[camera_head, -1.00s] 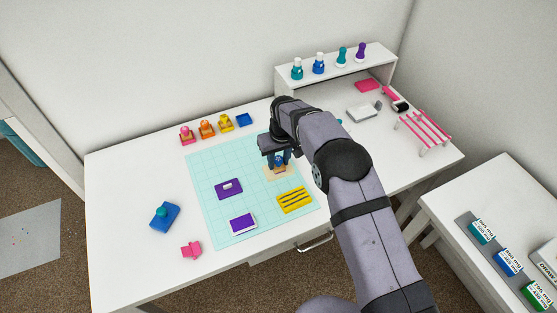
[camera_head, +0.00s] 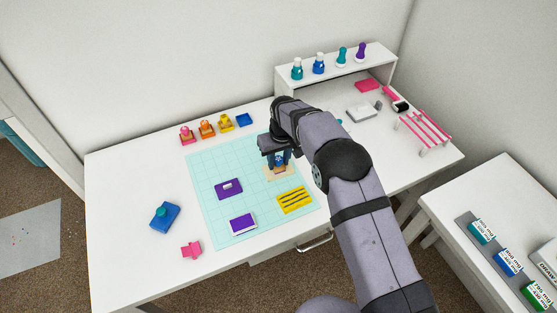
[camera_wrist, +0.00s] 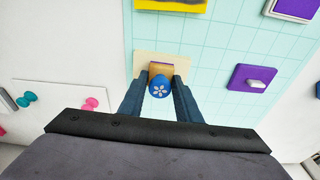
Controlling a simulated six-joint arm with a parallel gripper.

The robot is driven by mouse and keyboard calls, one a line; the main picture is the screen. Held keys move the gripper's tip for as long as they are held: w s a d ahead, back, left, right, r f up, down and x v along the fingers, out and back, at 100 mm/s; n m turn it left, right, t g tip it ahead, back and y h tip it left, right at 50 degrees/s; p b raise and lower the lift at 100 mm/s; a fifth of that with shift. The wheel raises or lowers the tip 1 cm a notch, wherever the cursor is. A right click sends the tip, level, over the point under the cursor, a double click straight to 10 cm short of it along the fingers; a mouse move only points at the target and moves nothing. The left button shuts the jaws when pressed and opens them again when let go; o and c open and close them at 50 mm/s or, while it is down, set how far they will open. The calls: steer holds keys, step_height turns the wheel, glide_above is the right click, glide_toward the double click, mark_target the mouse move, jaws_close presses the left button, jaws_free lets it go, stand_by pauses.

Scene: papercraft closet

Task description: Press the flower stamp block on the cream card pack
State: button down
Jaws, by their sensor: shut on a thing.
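The flower stamp block has a round blue top with a white flower in the wrist view (camera_wrist: 159,87) and a tan base. It also shows in the head view (camera_head: 279,161). My gripper (camera_wrist: 161,82) is shut on the stamp, one finger on each side of it. The cream card pack (camera_wrist: 146,61) lies on the mat under the stamp, and it also shows in the head view (camera_head: 283,173). The stamp is over the card pack; whether its base touches the card is hidden.
The card lies on a light teal grid mat (camera_head: 215,165). A yellow striped block (camera_head: 295,200) and two purple pieces (camera_head: 229,188) (camera_head: 242,224) are on the mat. Several stamps (camera_head: 207,129) stand behind it. A shelf (camera_head: 290,82) with bottles stands at the back right.

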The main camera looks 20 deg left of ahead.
steer(key=shift+s, duration=0.1)
steer(key=shift+r+p, duration=1.9)
steer(key=shift+r, duration=1.1)
steer(key=s+d, duration=0.1)
steer(key=s, duration=0.1)
steer(key=s+d, duration=0.2)
steer(key=shift+s+d, duration=0.2)
steer(key=shift+s, duration=0.15)
